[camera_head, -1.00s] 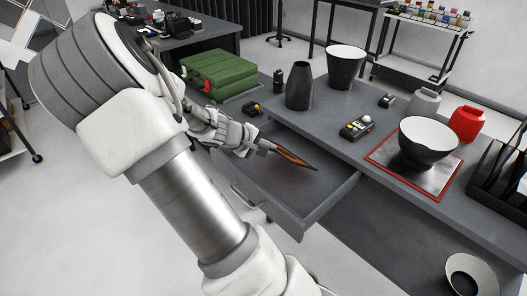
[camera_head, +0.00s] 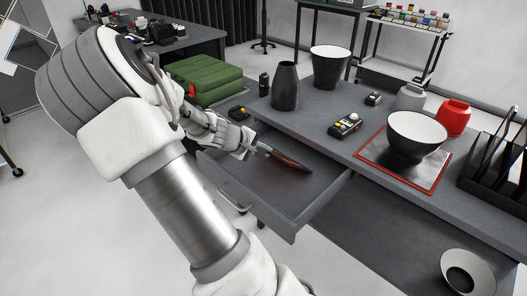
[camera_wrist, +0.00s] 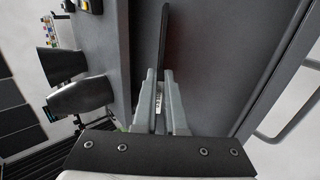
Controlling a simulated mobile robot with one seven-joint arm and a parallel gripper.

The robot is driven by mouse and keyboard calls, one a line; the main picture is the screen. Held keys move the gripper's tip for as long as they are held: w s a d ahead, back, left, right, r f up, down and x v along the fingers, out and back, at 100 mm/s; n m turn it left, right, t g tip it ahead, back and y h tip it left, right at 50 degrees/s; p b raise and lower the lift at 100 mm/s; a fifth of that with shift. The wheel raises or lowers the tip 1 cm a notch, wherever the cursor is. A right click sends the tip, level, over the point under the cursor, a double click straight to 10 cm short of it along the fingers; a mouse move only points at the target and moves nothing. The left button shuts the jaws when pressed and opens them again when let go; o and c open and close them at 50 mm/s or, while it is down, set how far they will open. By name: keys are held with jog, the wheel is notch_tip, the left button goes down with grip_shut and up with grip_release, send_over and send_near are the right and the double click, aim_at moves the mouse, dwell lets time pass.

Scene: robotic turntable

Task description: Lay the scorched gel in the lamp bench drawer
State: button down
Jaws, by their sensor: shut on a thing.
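The scorched gel (camera_head: 289,161) is a thin, pointed sheet, dark with a reddish-brown face. My gripper (camera_head: 260,148) is shut on its near end. The gel extends to the right over the open drawer (camera_head: 268,196), which is grey, pulled out from the bench and otherwise looks empty. In the wrist view, the gel (camera_wrist: 164,38) is nearly edge-on, a dark strip between the fingertips (camera_wrist: 160,74), with the drawer floor (camera_wrist: 212,45) behind it. I cannot tell whether the gel touches the drawer floor.
On the bench (camera_head: 318,120) stand a dark vase (camera_head: 285,88), a tall pot (camera_head: 330,68), a small control box (camera_head: 345,125) and a bowl (camera_head: 416,136) on a red-edged mat (camera_head: 375,155). A green case (camera_head: 208,79) lies behind my arm.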

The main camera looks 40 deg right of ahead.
jog(key=shift+f+b, duration=0.3)
jog(key=c, duration=0.9)
grip_release()
jog(key=p+v, duration=0.3)
jog(key=v, duration=1.4)
jog(key=shift+r+p, duration=0.25)
jog(key=shift+p, duration=0.1)
jog(key=shift+a, duration=0.1)
jog(key=s+a+r+m+t+y+p, duration=0.1)
jog(key=s+a+r+t+y+p, duration=0.3)
jog(key=s+a+r, duration=1.2)
jog(key=s+a+y+p, duration=0.1)
jog(key=y+p, duration=0.2)
jog(key=y, duration=0.2)
jog(key=shift+a+t+y, duration=0.3)
jog(key=shift+a+t, duration=0.05)
jog(key=shift+t, duration=0.05)
